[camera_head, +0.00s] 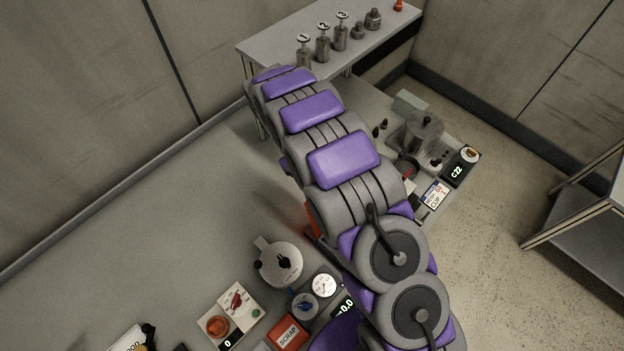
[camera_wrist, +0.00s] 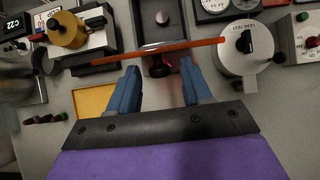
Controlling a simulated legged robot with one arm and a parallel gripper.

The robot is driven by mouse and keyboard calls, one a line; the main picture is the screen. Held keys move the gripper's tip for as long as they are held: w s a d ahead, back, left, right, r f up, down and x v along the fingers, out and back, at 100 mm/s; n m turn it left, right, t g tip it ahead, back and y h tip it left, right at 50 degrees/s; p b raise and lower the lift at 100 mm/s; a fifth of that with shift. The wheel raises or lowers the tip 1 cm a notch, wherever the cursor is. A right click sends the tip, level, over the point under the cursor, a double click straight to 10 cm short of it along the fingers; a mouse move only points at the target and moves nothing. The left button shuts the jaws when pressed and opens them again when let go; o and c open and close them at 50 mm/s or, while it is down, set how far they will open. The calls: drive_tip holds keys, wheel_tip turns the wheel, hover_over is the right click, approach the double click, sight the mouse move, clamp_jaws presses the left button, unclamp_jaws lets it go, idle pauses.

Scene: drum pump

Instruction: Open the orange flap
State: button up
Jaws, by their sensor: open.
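The orange flap (camera_wrist: 165,49) shows in the wrist view as a thin, slightly slanted orange strip, seen nearly edge-on. It crosses just beyond my fingertips, and I cannot tell its exact angle. A dark knob (camera_wrist: 158,67) sits just below the strip, between my fingers. My gripper (camera_wrist: 158,72) is open, with its two blue fingers apart on either side of the knob; contact is not clear. Beyond the strip is a grey open-topped box (camera_wrist: 143,25). In the head view only a small orange-red piece (camera_head: 312,221) shows beside my arm, which hides my gripper and most of the flap.
A round pot marked LEAK TEST (camera_wrist: 245,62) stands close right of the strip; it also shows in the head view (camera_head: 279,263). A brass-coloured cylinder (camera_wrist: 67,30) stands left, and a yellow tray (camera_wrist: 92,101) lies near the left finger. Bench devices crowd both sides.

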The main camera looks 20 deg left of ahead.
drive_tip(key=shift+w+r, duration=0.1)
drive_tip(key=p+v, duration=0.2)
drive_tip(key=v, duration=0.9)
drive_tip(key=shift+a+r, duration=0.2)
drive_tip(key=shift+a, duration=0.2)
drive_tip(key=shift+w+f, duration=0.1)
